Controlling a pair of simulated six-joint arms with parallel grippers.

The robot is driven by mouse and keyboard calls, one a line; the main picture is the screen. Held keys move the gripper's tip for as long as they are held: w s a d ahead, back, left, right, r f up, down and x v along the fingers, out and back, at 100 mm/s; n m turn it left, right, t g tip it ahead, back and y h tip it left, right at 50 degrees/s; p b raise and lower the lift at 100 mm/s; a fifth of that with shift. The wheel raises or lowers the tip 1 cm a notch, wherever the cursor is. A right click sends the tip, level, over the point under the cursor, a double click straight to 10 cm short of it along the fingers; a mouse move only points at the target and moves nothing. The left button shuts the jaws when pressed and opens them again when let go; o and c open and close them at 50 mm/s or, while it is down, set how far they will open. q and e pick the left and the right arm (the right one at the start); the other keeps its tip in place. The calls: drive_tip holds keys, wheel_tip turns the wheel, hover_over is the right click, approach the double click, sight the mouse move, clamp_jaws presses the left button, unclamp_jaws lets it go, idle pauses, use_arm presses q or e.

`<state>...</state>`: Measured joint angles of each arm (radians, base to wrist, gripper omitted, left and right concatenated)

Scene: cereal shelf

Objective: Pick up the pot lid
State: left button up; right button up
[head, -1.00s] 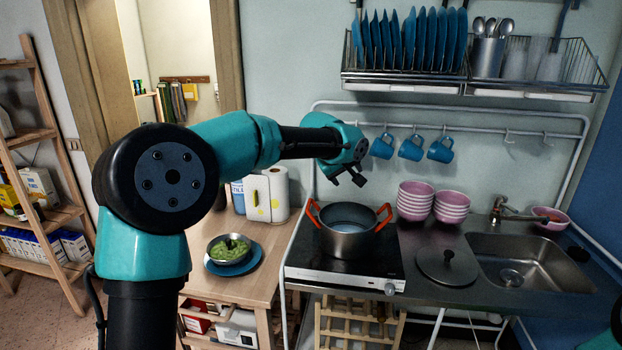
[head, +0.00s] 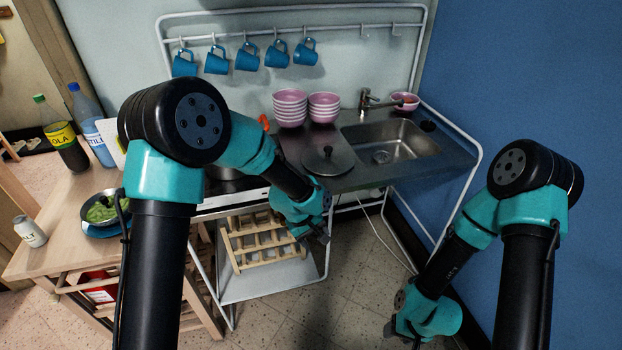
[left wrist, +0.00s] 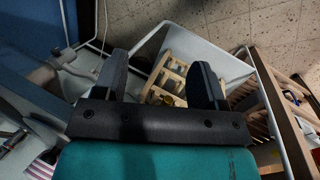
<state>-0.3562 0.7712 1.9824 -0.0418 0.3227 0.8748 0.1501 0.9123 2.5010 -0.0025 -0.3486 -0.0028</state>
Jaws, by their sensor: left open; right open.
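The pot lid (head: 327,161) is a dark round lid with a knob on top. It lies flat on the counter left of the sink in the head view. My left gripper (head: 322,236) is in front of the counter, lower than the lid and apart from it. In the left wrist view its two fingers (left wrist: 160,82) are spread, with nothing between them. My right gripper (head: 402,335) hangs low at the right, near the floor and far from the lid; its fingertips are hard to make out. The pot is mostly hidden behind my left arm.
Stacked pink bowls (head: 290,108) stand behind the lid, and the sink (head: 391,142) is to its right. A wooden rack (head: 262,240) sits on the shelf under the counter. Blue mugs (head: 246,58) hang from a rail. Bottles (head: 64,142) stand on the left table.

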use_arm(q)
drive_tip(key=s+a+f+m, duration=0.3)
drive_tip(key=s+a+f, duration=1.4)
drive_tip(key=s+a, duration=0.2)
drive_tip(key=shift+s+a+f+m, duration=0.15)
drive_tip(key=shift+s+a+m, duration=0.25)
drive_tip(key=shift+s, duration=0.35)
drive_tip(key=shift+d, duration=0.1)
